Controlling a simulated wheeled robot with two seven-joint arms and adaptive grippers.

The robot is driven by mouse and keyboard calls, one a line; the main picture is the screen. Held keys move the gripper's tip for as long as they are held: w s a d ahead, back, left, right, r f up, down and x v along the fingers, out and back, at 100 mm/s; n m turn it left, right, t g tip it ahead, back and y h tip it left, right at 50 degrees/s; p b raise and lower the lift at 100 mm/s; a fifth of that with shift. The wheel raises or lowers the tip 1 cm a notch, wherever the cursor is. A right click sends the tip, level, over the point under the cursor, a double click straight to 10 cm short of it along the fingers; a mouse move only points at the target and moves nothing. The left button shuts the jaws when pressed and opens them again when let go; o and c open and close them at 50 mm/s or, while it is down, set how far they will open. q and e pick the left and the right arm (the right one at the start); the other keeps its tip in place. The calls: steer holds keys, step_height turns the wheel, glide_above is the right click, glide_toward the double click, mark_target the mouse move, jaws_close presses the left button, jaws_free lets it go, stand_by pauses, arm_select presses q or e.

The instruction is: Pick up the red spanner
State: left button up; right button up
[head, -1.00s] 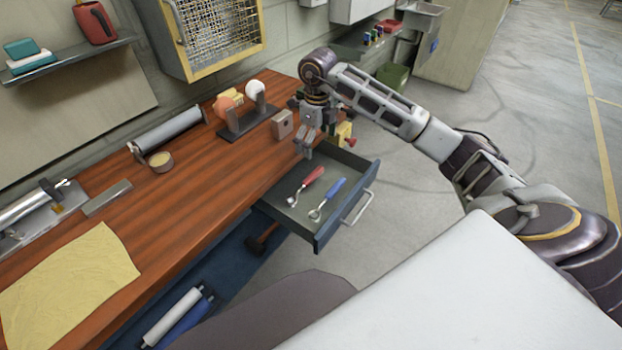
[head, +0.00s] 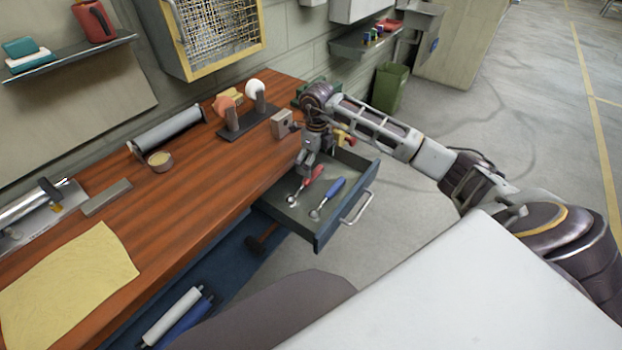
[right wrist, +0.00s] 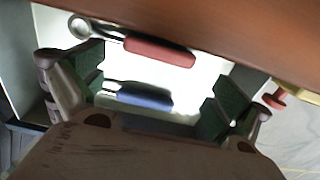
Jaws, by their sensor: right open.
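The red spanner (head: 307,184) lies in the open drawer (head: 327,227) under the workbench, with its metal head toward the lower left. A blue-handled spanner (head: 329,196) lies beside it on the right. My right gripper (head: 307,172) is at the drawer's bench-side part, by the red spanner. In the right wrist view, my open fingers (right wrist: 152,100) stand to either side, with the red spanner (right wrist: 158,50) ahead of them and the blue spanner (right wrist: 140,98) lower, between them. Nothing is held. My left gripper is not in view.
The wooden workbench (head: 150,235) edge overhangs the drawer. A wooden block (head: 281,123) and a stand with round-headed tools (head: 250,124) are on the bench. A yellow item with a red knob (head: 345,137) is beyond the drawer. The floor at right is clear.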

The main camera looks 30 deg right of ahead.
mark_target(316, 175)
steer(key=shift+s+f, duration=0.15)
steer(key=shift+f, duration=2.45)
